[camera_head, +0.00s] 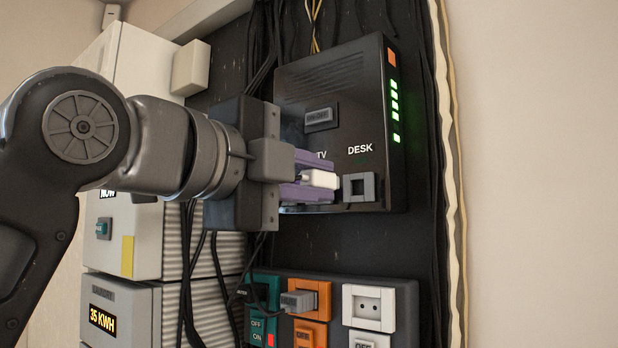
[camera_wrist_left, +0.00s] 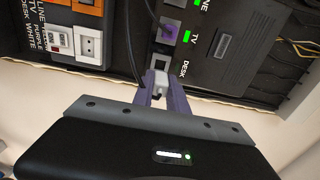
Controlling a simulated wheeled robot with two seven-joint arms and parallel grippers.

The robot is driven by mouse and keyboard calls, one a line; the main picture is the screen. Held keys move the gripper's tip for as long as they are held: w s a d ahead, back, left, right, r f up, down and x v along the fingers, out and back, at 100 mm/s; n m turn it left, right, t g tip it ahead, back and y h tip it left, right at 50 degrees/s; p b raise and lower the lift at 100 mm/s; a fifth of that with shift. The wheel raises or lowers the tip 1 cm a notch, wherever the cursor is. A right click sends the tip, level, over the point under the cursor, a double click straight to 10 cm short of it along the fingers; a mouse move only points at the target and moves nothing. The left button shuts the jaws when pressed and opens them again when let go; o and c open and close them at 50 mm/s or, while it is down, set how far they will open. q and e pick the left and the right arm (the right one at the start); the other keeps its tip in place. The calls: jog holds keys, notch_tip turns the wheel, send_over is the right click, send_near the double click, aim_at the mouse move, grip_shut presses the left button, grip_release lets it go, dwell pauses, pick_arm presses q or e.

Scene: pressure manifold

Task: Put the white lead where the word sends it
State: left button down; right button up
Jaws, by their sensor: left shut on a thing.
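My left gripper (camera_head: 316,181), with purple fingers, is shut on the white lead's plug (camera_head: 319,179). It holds the plug in front of the black box, just left of the empty grey DESK socket (camera_head: 360,187). In the left wrist view the white plug (camera_wrist_left: 157,82) sits between the fingertips, close to the DESK socket (camera_wrist_left: 160,62) but apart from it. A purple plug (camera_wrist_left: 168,34) sits in the TV socket. Small lettering beside the lower panel seems to read LINE, PURPLE, DESK, WHITE. My right gripper is not in view.
The black box (camera_head: 330,75) has green lights on its right edge. Below it are an orange socket with a grey plug (camera_head: 297,302) and a white wall socket (camera_head: 369,306). Dark cables hang at the left. Grey cabinets (camera_head: 125,235) stand left, a bare wall right.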

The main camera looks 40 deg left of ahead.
aim_at(337, 184)
pick_arm(q)
jog(key=shift+w, duration=2.45)
jog(key=shift+w, duration=0.5)
dwell(0.4)
jog(key=c, duration=1.2)
grip_release()
jog(key=shift+c, duration=0.2)
jog(key=s, duration=0.8)
jog(key=shift+b, duration=0.35)
jog(key=shift+w, duration=0.1)
